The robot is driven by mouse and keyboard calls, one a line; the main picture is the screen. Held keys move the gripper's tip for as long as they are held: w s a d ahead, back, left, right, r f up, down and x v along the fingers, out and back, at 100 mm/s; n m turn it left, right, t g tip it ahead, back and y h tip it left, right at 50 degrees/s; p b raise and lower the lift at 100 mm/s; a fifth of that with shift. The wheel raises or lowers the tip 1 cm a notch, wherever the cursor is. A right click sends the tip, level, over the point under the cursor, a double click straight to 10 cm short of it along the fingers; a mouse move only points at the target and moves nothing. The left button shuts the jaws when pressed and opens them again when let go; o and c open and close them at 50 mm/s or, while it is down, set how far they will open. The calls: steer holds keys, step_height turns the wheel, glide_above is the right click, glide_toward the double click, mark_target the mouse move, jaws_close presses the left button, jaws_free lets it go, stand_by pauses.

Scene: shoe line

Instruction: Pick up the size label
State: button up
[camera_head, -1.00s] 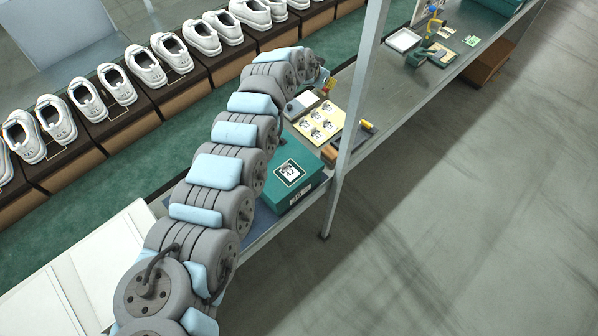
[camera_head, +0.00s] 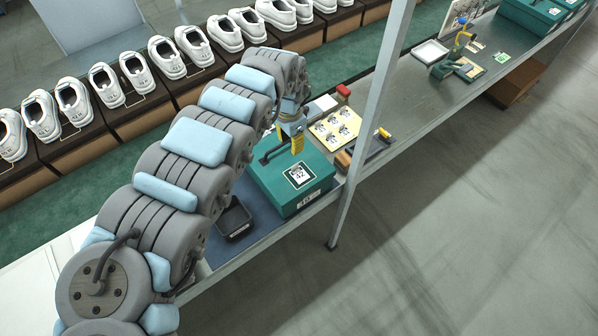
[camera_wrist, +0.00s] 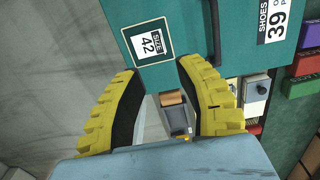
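A square white size label (camera_head: 300,176) with a dark border lies on the lid of a teal shoe box (camera_head: 262,184). In the wrist view the label (camera_wrist: 150,42) reads "SIZE 42". My gripper (camera_wrist: 158,68) has yellow ribbed fingers spread apart with nothing between them. In the wrist view the label lies just beyond the fingertips, a little left of the middle. In the head view my gripper (camera_head: 291,145) hangs over the back of the box, apart from the label. Several more labels sit on a yellow sheet (camera_head: 322,136) behind the box.
A black tray (camera_head: 233,219) stands left of the box. A red-topped object (camera_head: 343,92) and a dark tray (camera_head: 376,146) are near the sheet. A grey post (camera_head: 378,110) rises at the bench's front edge. White shoes (camera_head: 120,75) line the back.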

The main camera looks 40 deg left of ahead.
mark_target(292, 167)
step_height(292, 167, down, 9)
steer(key=shift+r, duration=0.2)
steer(key=shift+w+d+f+b, duration=0.1)
steer(key=shift+f+b, duration=0.15)
steer(key=shift+f, duration=0.55)
steer(key=shift+w+d+f+b, duration=0.1)
steer(key=shift+f+b, duration=0.1)
steer(key=shift+f, duration=0.6)
steer(key=shift+a+f, duration=0.1)
steer(key=shift+f, duration=0.8)
steer(key=shift+c, duration=0.4)
jaws_close()
